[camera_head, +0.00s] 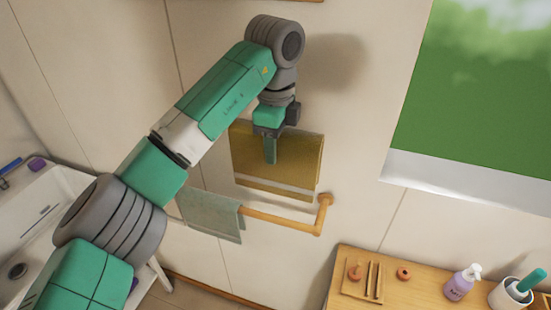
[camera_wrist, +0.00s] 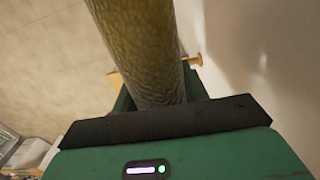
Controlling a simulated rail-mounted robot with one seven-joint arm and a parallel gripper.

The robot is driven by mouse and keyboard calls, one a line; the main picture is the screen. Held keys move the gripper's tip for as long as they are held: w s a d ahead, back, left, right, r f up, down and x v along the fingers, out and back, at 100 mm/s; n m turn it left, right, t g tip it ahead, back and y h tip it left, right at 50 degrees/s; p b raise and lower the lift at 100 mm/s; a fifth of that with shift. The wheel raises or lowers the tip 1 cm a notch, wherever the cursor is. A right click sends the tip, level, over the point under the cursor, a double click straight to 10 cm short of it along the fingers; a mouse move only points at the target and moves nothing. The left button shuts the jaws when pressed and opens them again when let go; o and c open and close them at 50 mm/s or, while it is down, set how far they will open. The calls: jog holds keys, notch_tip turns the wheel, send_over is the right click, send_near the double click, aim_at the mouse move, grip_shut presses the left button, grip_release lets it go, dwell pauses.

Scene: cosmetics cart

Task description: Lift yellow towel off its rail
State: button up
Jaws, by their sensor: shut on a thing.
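The yellow towel (camera_head: 294,160) hangs folded from my gripper (camera_head: 270,150), which is shut on it near its upper edge. The towel has pale stripes near its bottom hem. In the head view it is above the wooden rail (camera_head: 279,220), and its lower edge appears clear of the bar. In the wrist view the towel (camera_wrist: 142,45) runs up and away from my gripper (camera_wrist: 160,98) as a thick textured roll and hides most of the fingers. Part of the rail's wooden end shows behind it in the wrist view (camera_wrist: 190,60).
A grey-green towel (camera_head: 213,212) hangs on the rail's left part. A wooden counter (camera_head: 420,285) at lower right holds a tray (camera_head: 362,278), a purple pump bottle (camera_head: 462,283) and a white cup (camera_head: 509,294). A white sink (camera_head: 40,215) stands left. A window (camera_head: 480,90) is at upper right.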

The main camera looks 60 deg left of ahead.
jog(key=shift+r, duration=0.5)
jog(key=shift+r+p, duration=0.1)
jog(key=shift+p, duration=0.25)
jog(key=shift+r+p, duration=0.1)
jog(key=shift+p, duration=0.3)
jog(key=shift+f, duration=0.2)
